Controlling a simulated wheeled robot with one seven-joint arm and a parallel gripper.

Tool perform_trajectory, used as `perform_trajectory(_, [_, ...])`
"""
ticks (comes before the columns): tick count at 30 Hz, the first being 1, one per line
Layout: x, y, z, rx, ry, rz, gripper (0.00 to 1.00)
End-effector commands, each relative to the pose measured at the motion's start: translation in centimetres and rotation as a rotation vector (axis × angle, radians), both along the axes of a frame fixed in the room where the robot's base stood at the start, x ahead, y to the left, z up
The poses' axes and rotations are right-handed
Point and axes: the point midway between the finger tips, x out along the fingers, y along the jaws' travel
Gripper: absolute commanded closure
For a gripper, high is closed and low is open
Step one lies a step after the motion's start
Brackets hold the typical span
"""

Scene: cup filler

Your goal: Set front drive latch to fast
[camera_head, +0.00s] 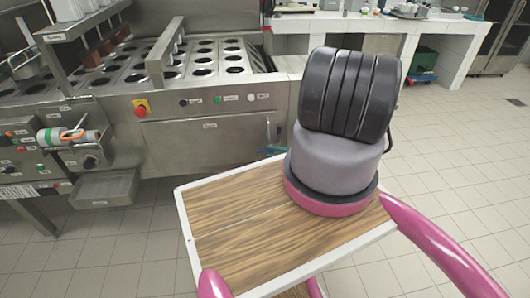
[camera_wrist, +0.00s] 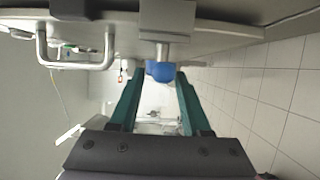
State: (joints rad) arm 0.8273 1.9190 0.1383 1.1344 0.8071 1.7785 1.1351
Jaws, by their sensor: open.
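In the wrist view, a blue knob (camera_wrist: 160,71) sits at the end of a metal block (camera_wrist: 166,22) on the machine's front. It may be the front drive latch, but no label on it is readable. My gripper (camera_wrist: 160,76) has two teal fingers, open, one on each side of the knob in the picture. I cannot tell whether they touch it. In the head view, small teal and blue parts (camera_head: 271,151) show at the machine's front right corner, partly hidden behind my arm. The latch setting cannot be read.
The steel cup filler (camera_head: 205,145) stands at the left and centre, with a red emergency button (camera_head: 141,107) on its front. A metal handle (camera_wrist: 76,62) is left of the knob in the wrist view. Tiled floor (camera_head: 455,150) at right is clear.

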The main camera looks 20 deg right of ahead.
Motion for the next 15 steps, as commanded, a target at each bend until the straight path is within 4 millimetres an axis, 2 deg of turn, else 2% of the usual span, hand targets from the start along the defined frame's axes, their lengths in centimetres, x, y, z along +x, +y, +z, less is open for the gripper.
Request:
perform_trajectory(1, [-0.7,-1.0,0.0,-0.002,0.001,-0.003,0.53])
perform_trajectory(6, [-2.6,-3.3,-0.1,-0.001,0.000,-0.003,0.53])
perform_trajectory(15, [-3.8,-4.8,-0.1,-0.001,-0.001,-0.001,0.53])
